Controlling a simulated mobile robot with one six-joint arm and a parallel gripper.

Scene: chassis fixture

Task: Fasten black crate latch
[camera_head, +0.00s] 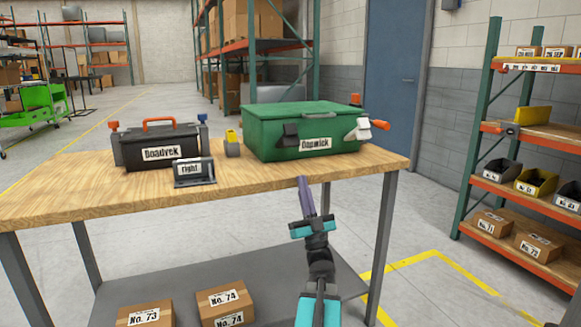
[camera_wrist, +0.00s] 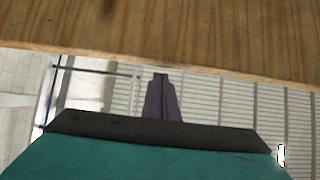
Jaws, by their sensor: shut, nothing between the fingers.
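A green crate labelled "Dapwick" (camera_head: 270,125) stands on the right part of the table with its lid down. A black latch (camera_head: 290,135) is on the left of its front face, and a white latch (camera_head: 360,130) is on the right and sticks outward. Whether the black latch is fastened is too small to tell. My gripper (camera_head: 302,181) is in front of the table's front edge, below the crate, with its purple fingers shut and empty. In the wrist view my gripper (camera_wrist: 160,76) points toward the wooden table edge; no latch shows there.
An orange-tipped part (camera_head: 380,125) juts from the crate's right side.

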